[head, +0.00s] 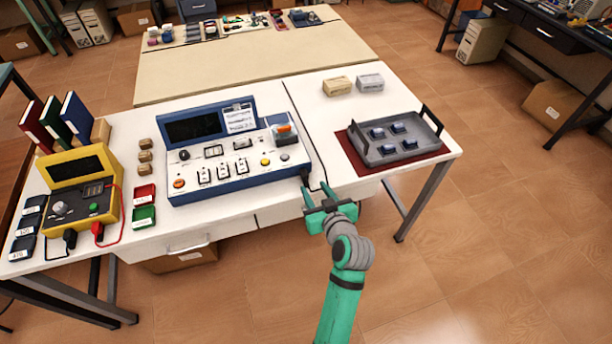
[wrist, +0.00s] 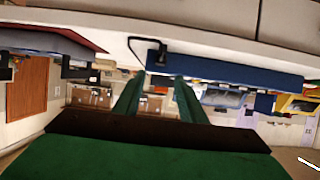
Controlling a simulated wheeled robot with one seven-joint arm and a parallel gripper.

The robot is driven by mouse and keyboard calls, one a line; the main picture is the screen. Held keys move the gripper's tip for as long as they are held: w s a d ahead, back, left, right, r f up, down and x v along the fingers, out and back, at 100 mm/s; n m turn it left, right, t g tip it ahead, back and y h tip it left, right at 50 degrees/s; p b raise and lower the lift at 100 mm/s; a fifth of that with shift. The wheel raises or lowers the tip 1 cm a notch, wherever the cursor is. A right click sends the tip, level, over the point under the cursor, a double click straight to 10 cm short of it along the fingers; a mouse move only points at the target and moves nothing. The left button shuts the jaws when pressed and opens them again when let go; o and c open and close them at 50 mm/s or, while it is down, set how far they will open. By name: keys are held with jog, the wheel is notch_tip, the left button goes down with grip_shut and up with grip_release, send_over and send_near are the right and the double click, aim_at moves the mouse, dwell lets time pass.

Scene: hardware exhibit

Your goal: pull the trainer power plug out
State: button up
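The trainer (head: 235,160) is a blue and white console with a dark screen, standing on the white table. Its black power plug (head: 304,174) is at the trainer's right end near the table's front edge, with a dark cable by it. In the wrist view, which is upside down, the plug (wrist: 157,57) shows beside the blue trainer side (wrist: 235,69). My gripper (head: 316,190) is at the table's front edge, just short of the plug. Its two green fingers (wrist: 160,78) are apart with nothing between them, and the plug appears beyond the gap. I cannot tell whether they touch it.
A grey tray (head: 425,155) with several small dark blocks sits on a red mat (head: 352,160) to the right. A yellow meter (head: 83,195) with red and black leads stands left. Two small boxes (head: 338,86) sit behind the tray. Bare tabletop (head: 310,110) lies right of the trainer.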

aim_at(305, 174)
jog(key=x, duration=0.9)
jog(key=shift+w+a+f, duration=0.1)
jog(key=shift+w+f, duration=0.1)
jog(key=shift+w, duration=0.05)
jog(key=shift+c, duration=0.4)
